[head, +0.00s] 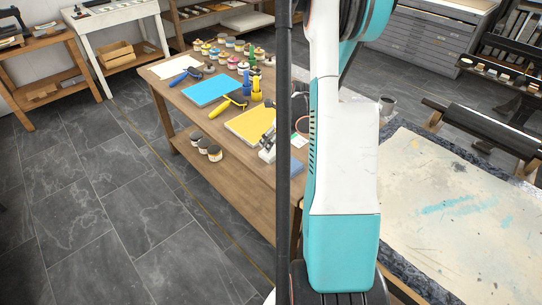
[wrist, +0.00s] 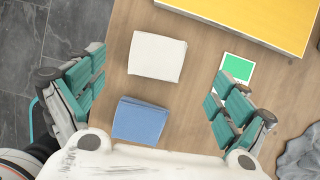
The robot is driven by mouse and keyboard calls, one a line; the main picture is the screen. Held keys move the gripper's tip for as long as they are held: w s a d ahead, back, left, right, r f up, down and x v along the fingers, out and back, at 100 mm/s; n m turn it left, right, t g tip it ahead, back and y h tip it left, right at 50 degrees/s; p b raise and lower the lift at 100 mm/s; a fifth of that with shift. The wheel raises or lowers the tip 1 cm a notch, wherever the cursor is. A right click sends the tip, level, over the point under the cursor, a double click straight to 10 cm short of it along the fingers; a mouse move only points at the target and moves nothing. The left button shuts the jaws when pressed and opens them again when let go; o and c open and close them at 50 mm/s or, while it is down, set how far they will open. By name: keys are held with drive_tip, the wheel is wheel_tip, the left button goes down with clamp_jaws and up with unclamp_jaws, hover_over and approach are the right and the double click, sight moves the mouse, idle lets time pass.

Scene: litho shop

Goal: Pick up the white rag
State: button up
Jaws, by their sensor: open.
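The white rag (wrist: 157,57) is a folded, roughly square cloth lying flat on the wooden table, in the upper middle of the wrist view. My gripper (wrist: 158,98) is open above the table, with one finger at the left and one at the right of the view. The rag lies between the lines of the fingers, a little beyond their tips, and nothing is held. A folded blue rag (wrist: 140,121) lies just below the white one, apart from it.
A yellow sheet or board (wrist: 250,20) lies at upper right. A green and white card (wrist: 237,69) is beside the right finger. A crumpled grey cloth-like thing (wrist: 300,155) is at lower right. The table's left edge borders dark floor. Several ink jars (head: 228,42) stand farther along the table.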

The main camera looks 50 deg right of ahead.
sight(272, 150)
drive_tip(key=shift+b+x, duration=1.45)
drive_tip(key=shift+x, duration=1.85)
drive_tip(key=shift+s, duration=0.2)
drive_tip(key=c, duration=1.1)
